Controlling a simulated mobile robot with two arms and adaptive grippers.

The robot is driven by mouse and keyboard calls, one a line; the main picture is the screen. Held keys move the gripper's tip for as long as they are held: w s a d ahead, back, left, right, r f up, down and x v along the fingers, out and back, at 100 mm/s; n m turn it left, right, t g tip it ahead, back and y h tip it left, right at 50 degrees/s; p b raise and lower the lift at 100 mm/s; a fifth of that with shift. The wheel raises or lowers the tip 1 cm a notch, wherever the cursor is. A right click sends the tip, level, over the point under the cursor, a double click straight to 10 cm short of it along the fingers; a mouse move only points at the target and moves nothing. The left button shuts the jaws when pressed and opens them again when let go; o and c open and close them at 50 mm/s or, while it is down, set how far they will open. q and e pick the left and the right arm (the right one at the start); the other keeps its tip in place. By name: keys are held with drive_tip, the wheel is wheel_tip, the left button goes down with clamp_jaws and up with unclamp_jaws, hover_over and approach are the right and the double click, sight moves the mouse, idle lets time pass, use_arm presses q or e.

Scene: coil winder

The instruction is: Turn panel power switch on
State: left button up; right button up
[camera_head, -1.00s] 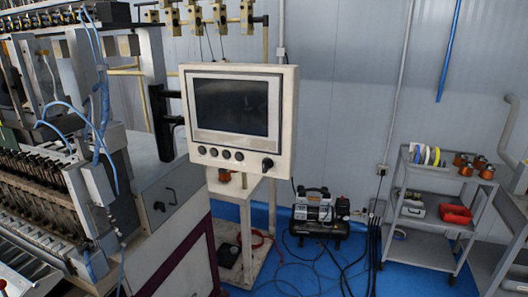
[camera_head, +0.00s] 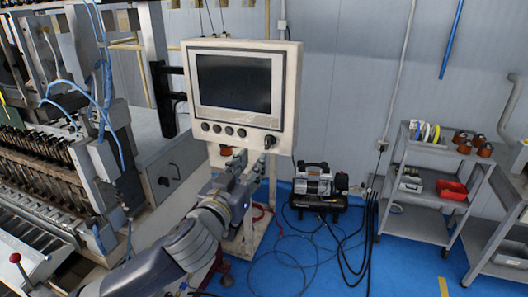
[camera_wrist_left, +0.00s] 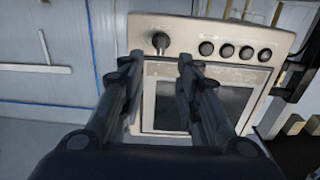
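The control panel (camera_head: 287,92) is a cream box with a dark screen (camera_head: 234,82) and a row of black round buttons (camera_head: 229,130) below it. A larger black knob-like switch (camera_head: 270,141) sits at its lower right corner. My left gripper (camera_head: 250,165) is just below that corner, pointing up at it. In the left wrist view the panel (camera_wrist_left: 235,74) appears upside down, and the switch (camera_wrist_left: 160,43) lies ahead between the fingers of my open, empty left gripper (camera_wrist_left: 158,65). The fingers look apart from the switch. My right gripper is not in view.
A coil winding machine (camera_head: 50,165) fills the left side. A stand (camera_head: 262,200) is below the panel. An air compressor (camera_head: 318,190) with hoses is on the blue floor (camera_head: 395,270). A grey cart (camera_head: 435,227) with spools and a red bin stands right.

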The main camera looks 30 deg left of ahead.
sight(266, 144)
use_arm(q)
drive_tip(key=b+x, duration=0.2)
drive_tip(key=x, duration=0.7)
drive_tip(key=shift+a, duration=0.15)
drive_tip(key=shift+w+a+f, duration=0.1)
drive_tip(key=shift+w, duration=0.4)
drive_tip(key=shift+c, duration=0.6)
clamp_jaws()
